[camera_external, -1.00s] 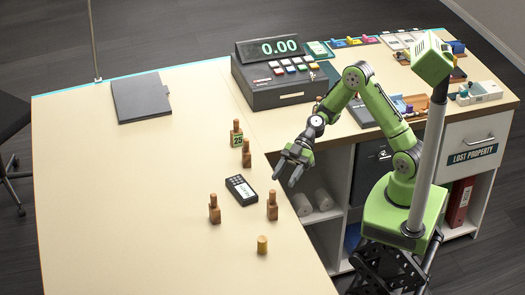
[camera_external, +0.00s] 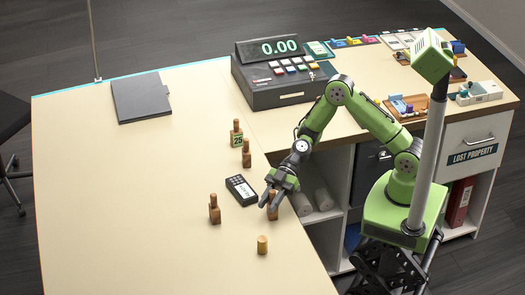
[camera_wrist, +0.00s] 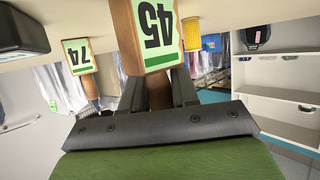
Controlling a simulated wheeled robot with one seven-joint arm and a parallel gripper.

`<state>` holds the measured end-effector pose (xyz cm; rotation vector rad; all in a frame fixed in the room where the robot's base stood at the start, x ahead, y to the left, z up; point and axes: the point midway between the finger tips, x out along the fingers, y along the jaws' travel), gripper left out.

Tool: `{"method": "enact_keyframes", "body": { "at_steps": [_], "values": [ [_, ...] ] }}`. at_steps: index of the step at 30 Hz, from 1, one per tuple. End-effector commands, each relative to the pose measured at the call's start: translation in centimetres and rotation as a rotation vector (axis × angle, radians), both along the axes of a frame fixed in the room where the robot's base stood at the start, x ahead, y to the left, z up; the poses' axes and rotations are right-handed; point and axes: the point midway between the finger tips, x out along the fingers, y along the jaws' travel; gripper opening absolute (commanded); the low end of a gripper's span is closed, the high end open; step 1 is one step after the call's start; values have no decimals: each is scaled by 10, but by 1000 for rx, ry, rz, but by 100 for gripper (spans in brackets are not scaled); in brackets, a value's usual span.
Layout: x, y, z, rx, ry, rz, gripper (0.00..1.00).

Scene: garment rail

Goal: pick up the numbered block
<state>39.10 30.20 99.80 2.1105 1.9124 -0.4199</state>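Several wooden blocks with peg-like handles stand upright on the counter. One with a green-edged label reading 25 (camera_external: 237,139) stands at the back, with another block (camera_external: 246,157) in front of it. A further block (camera_external: 214,212) stands left of my gripper. My gripper (camera_external: 269,204) is low at the front-right block (camera_external: 273,211), partly covering it. In the wrist view this block (camera_wrist: 151,40) shows an upside-down 45, with its handle between my two fingers. The fingers look spread; contact with the handle is unclear. A block labelled 74 (camera_wrist: 78,55) stands to its left.
A dark card terminal (camera_external: 241,189) lies just behind-left of my gripper. A small yellow cylinder (camera_external: 262,245) stands in front. A cash register (camera_external: 280,85) and trays (camera_external: 405,106) occupy the back right. The left counter is clear except for a dark folder (camera_external: 141,97).

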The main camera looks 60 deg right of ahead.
Motion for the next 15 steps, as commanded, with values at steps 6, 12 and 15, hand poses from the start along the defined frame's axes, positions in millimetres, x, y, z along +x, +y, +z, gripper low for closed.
{"method": "enact_keyframes", "body": {
  "at_steps": [6, 12, 15],
  "values": [
    [0, 0, 0, 0, 0, 0, 0],
    [0, 0, 0, 0, 0, 0, 0],
    [0, 0, 5, 1, -2, 1, 0]
  ]
}}
